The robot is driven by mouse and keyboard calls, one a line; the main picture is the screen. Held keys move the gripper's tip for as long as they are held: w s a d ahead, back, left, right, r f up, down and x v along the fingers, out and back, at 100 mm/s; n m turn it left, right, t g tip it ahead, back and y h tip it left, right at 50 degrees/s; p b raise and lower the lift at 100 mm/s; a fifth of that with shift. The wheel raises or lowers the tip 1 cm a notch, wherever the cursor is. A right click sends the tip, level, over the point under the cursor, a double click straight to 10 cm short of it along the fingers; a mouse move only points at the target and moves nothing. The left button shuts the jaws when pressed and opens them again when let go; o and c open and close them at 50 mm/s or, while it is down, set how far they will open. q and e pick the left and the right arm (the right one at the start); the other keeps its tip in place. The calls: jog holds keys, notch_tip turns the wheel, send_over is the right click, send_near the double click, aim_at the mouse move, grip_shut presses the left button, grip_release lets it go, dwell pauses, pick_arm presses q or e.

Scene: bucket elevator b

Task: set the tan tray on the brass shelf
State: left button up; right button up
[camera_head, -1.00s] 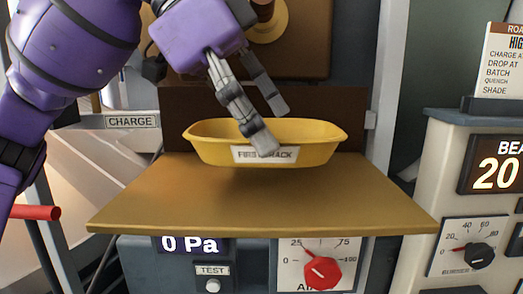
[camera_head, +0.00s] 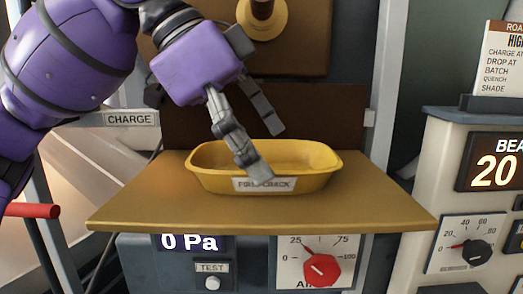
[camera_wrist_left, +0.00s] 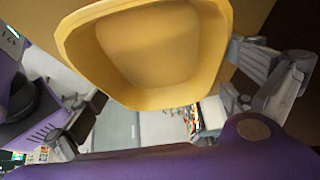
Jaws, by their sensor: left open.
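The tan tray (camera_head: 312,182) looks yellow in the head view, with an oblong shape and a lettered label on its front wall. It sits level and empty on the brass shelf (camera_head: 375,205), and appears to rest on it. My left gripper (camera_head: 265,150) is open over the tray. One finger reaches down in front of the label and partly covers it; the other is farther back, above the tray's opening. In the left wrist view the tray (camera_wrist_left: 155,50) lies between the spread fingers. My right gripper is not in view.
A dark panel (camera_head: 345,110) stands behind the shelf. A red knob (camera_head: 321,269) and a TEST button (camera_head: 212,283) are below its front edge. A console with a dial (camera_head: 476,252) stands at the right. A red bar (camera_head: 30,210) is at the left. The shelf's front and sides are clear.

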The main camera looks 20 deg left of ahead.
pick_arm(q)
jog(key=shift+r, duration=0.15)
jog(key=v, duration=1.2)
jog(key=shift+w+d, duration=0.1)
jog(key=shift+w, duration=0.05)
